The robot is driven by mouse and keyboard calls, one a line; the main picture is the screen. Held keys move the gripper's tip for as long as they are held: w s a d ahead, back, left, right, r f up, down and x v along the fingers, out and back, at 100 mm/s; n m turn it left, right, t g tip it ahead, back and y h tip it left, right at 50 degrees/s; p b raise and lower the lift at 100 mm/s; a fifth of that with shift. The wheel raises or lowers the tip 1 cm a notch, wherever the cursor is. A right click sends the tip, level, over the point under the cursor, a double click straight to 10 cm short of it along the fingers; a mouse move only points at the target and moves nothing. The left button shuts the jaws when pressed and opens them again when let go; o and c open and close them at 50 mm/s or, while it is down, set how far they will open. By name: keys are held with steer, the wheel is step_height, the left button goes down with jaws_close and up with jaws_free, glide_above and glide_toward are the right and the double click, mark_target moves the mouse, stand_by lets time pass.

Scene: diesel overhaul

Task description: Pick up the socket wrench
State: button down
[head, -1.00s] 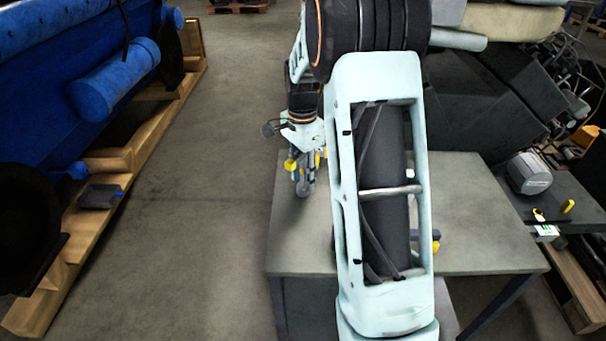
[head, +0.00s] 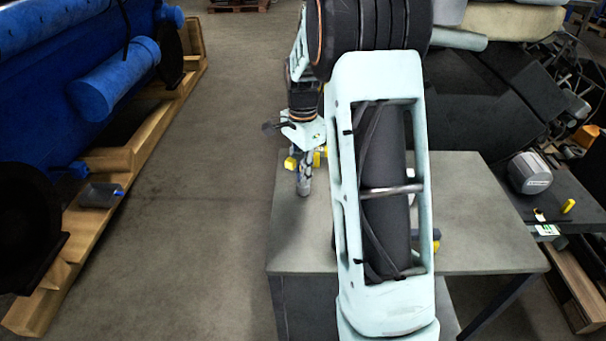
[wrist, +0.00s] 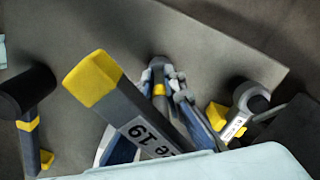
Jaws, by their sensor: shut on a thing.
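My gripper (head: 304,178) hangs over the left part of the grey table in the head view. In the wrist view its blue-grey fingers (wrist: 182,112) are shut on a dark grey bar with a yellow end and a white label reading 19, which I take as the socket wrench (wrist: 118,102). The bar slants up to the left, close to the camera, and its lower end is hidden behind a pale part of mine. In the head view its yellow end (head: 290,163) shows left of the fingers. I cannot tell its height above the table.
The grey table (head: 480,250) also bears a black-headed tool (wrist: 28,92) at left in the wrist view and a ring-ended tool (wrist: 252,98) with a white label at right. My arm hides the table's middle in the head view. Bare floor (head: 190,230) lies left.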

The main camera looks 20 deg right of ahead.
step_height(320, 180, up, 3)
steer(key=shift+w+r, duration=0.1)
steer(key=s+d+r, duration=0.3)
steer(key=s+r, duration=0.6)
steer(key=s, duration=0.4)
steer(key=shift+s+r, duration=0.35)
steer(key=shift+s, duration=0.05)
steer(key=shift+w, duration=0.1)
